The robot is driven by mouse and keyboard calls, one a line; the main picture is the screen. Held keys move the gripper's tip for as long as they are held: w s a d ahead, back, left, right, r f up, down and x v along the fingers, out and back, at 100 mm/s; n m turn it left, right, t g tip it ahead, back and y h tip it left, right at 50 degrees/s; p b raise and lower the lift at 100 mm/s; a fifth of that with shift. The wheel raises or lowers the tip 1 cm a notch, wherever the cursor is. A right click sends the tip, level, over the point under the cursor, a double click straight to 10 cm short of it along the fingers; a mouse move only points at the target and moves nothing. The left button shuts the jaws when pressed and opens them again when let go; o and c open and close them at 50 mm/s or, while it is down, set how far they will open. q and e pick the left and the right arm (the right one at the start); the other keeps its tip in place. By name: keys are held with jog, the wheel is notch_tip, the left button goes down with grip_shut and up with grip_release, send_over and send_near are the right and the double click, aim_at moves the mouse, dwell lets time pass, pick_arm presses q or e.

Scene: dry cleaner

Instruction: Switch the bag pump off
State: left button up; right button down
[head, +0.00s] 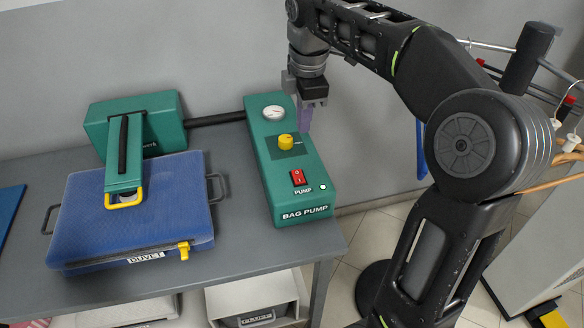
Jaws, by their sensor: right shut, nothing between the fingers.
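The bag pump (287,160) is a long green box on the grey table, lettered "BAG PUMP" on its front. A red rocker switch (298,177) sits near its front end, above the word "PUMP", with a small white round spot (323,188) beside it. A yellow knob (286,142) and a round white gauge (273,113) are farther back. My right gripper (305,128) is shut and empty, pointing down by the pump's right edge, right of the knob and behind the switch. I cannot tell whether it touches the pump. My left gripper is not in view.
A blue bag (135,215) labelled "DUVET" lies left of the pump, with a yellow clip at its front. A green device (130,122) with an arm stands over it. A dark hose (215,119) runs to the pump. A hanger rail stands at the right.

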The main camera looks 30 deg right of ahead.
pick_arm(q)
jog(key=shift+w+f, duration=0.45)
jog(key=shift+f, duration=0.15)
pick_arm(e)
jog(key=shift+w+f, duration=0.35)
jog(key=shift+f, duration=0.35)
pick_arm(q)
jog(key=shift+b, duration=0.3)
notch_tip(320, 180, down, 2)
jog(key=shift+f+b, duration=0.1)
jog(key=shift+b, duration=0.95)
pick_arm(e)
send_near(298, 173)
jog(key=f, duration=0.4)
jog(key=w+f, duration=0.1)
jog(key=f, duration=0.1)
jog(key=shift+d+f, duration=0.1)
jog(key=shift+f, duration=0.3)
